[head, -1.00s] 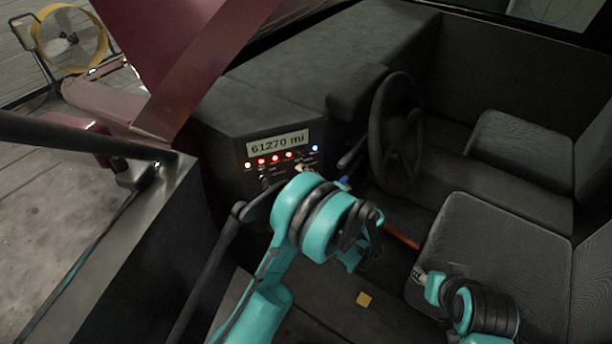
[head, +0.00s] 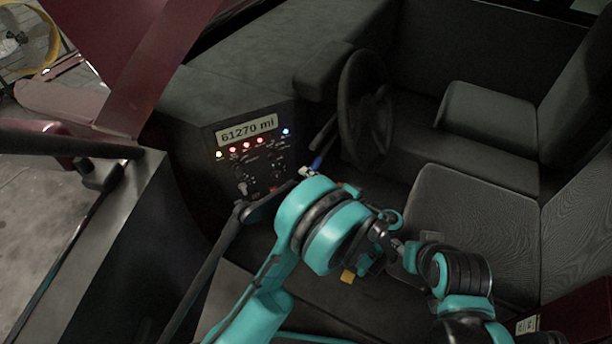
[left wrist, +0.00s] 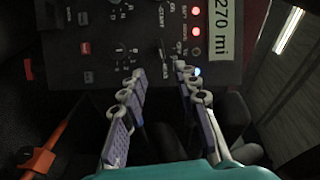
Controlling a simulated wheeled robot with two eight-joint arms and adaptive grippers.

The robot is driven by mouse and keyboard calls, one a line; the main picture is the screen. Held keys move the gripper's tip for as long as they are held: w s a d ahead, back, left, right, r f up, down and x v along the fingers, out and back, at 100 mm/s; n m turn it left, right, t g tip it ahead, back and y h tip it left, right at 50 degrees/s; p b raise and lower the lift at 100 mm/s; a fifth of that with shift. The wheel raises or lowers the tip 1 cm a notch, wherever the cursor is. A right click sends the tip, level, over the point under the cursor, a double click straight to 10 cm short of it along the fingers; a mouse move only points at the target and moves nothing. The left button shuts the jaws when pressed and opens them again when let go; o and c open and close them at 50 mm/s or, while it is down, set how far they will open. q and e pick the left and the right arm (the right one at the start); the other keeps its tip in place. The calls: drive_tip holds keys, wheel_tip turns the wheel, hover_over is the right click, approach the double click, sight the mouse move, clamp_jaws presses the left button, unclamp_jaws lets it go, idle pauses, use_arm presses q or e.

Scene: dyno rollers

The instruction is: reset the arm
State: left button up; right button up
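My left arm (head: 335,235) is teal and reaches over the cab floor to the dark dashboard panel (head: 215,185). My left gripper (head: 312,168) is mostly hidden behind its own wrist in the head view. In the left wrist view the left gripper (left wrist: 160,72) has its two fingers apart, in front of the panel's switches, with nothing visibly held between them. My right gripper (head: 397,246) is beside the left wrist, in front of the near seat. Its fingers are too small and overlapped to tell open from shut.
The panel has a lit mileage display (head: 248,130) and several lights. A steering wheel (head: 362,108) and black seats (head: 470,215) are right of it. A dark red box (head: 575,318) is at bottom right. An orange bar (left wrist: 65,125) shows in the left wrist view.

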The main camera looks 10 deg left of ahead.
idle(0.3)
use_arm(q)
drive_tip(key=s+a+r+g+h, duration=0.35)
drive_tip(key=a+h, duration=0.25)
drive_tip(key=a, duration=0.5)
drive_tip(key=s+r+n+t+h, duration=0.1)
drive_tip(key=s+n+h, duration=0.3)
drive_tip(key=s, duration=1.2)
drive_tip(key=h, duration=0.4)
drive_tip(key=shift+s+r+n, duration=0.2)
drive_tip(key=shift+n, duration=0.2)
